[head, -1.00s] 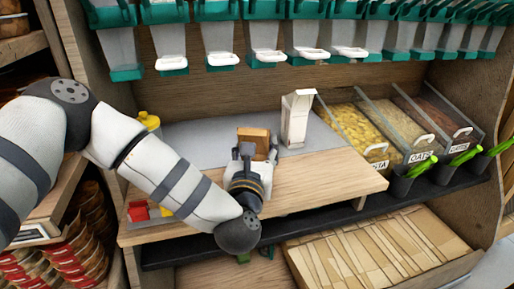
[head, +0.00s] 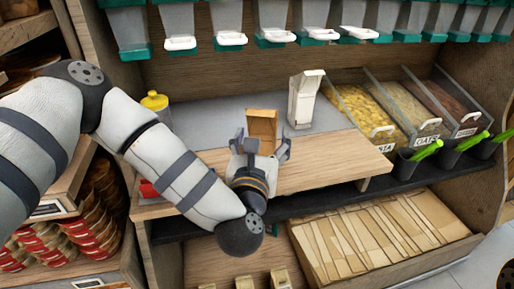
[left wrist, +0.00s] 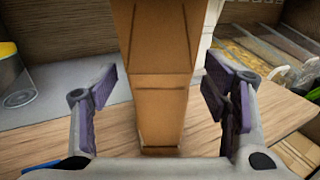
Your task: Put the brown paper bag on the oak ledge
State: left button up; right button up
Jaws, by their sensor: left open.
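The brown paper bag (head: 262,124) stands upright, its base hidden behind my left gripper in the head view. In the left wrist view the brown bag (left wrist: 155,75) fills the middle, and its lower end appears to rest on the wooden boards. The oak ledge (head: 325,158) is the pale wooden board along the front of the grey counter. My left gripper (head: 262,143) is open, just in front of the bag. In the left wrist view its fingers (left wrist: 168,92) are spread on either side of the bag with gaps. My right gripper is out of view.
A white carton (head: 304,99) stands behind and right of the brown bag. Labelled food bins (head: 375,115) and green-handled scoops (head: 427,150) are on the right. A yellow-topped container (head: 155,108) is at left. Dispensers hang above. The ledge's right part is clear.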

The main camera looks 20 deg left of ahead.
pick_arm(q)
jog(key=s+d+p, duration=0.2)
jog(key=s+p, duration=0.4)
jog(key=s, duration=0.1)
jog(key=s+d+f+m+g+h, duration=0.25)
jog(key=s+f+m+g, duration=0.35)
jog(key=s+f+m, duration=0.5)
jog(key=s+d+f+m+g+h, duration=0.2)
jog(key=s+f+m+g+h, duration=0.25)
jog(key=s+f+m, duration=0.65)
jog(key=s+a+m+g+y, duration=0.1)
jog(key=s+a+m+g, duration=0.3)
jog(key=s+a+m, duration=0.2)
jog(key=s+a+m+g+y, duration=0.2)
jog(key=s+a+m+g, duration=0.3)
jog(key=s+m, duration=0.4)
jog(key=s+a+r, duration=0.1)
jog(key=s, duration=0.3)
jog(key=shift+a+m+y, duration=0.3)
jog(key=shift+m, duration=0.1)
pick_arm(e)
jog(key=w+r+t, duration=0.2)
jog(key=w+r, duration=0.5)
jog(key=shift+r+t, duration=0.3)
